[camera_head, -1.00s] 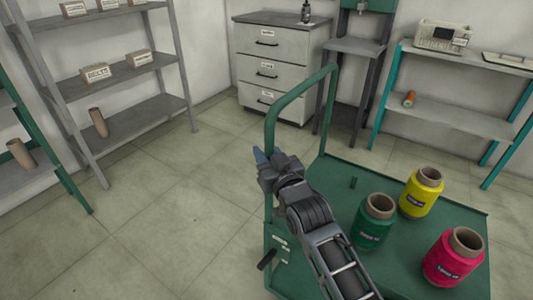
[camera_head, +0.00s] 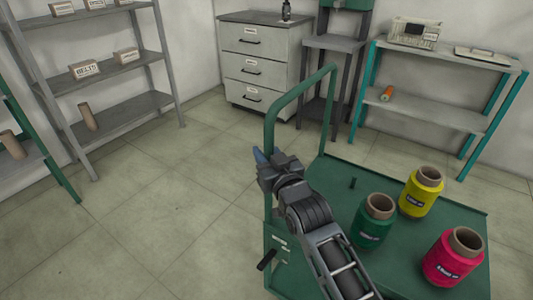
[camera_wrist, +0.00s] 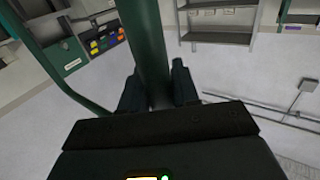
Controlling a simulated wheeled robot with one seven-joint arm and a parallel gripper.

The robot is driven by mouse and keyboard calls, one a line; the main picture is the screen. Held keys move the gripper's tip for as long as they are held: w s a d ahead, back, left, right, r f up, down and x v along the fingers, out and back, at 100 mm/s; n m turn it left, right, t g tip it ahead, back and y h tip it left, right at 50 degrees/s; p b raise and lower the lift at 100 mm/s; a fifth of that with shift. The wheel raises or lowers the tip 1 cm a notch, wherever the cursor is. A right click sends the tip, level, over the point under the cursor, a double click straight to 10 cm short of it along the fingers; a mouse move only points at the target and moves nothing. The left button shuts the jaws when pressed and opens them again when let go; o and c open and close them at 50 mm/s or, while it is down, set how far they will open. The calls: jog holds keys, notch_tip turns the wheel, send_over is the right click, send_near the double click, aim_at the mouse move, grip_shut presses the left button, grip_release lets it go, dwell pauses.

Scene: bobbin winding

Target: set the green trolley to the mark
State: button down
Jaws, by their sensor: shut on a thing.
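The green trolley (camera_head: 330,192) stands at the lower right of the head view, with a flat deck and an upright tube handle at its left end. My gripper (camera_head: 261,157) is at the near upright of that handle. In the wrist view, my gripper (camera_wrist: 157,90) has its dark fingers on either side of a green tube (camera_wrist: 147,40) and is shut on it. Green (camera_head: 373,228), yellow (camera_head: 420,197) and red (camera_head: 449,262) cones of thread stand upright on the deck. I see no floor mark in these views.
A grey shelf rack (camera_head: 120,105) stands at the left, a drawer cabinet (camera_head: 258,70) at the back. A drill-like machine stand (camera_head: 328,70) and a teal-legged bench (camera_head: 440,115) are along the back wall. The tiled floor (camera_head: 170,215) left of the trolley is clear.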

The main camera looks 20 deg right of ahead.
jog(key=c, duration=0.9)
grip_release()
jog(key=s, duration=0.7)
jog(key=shift+s, duration=0.4)
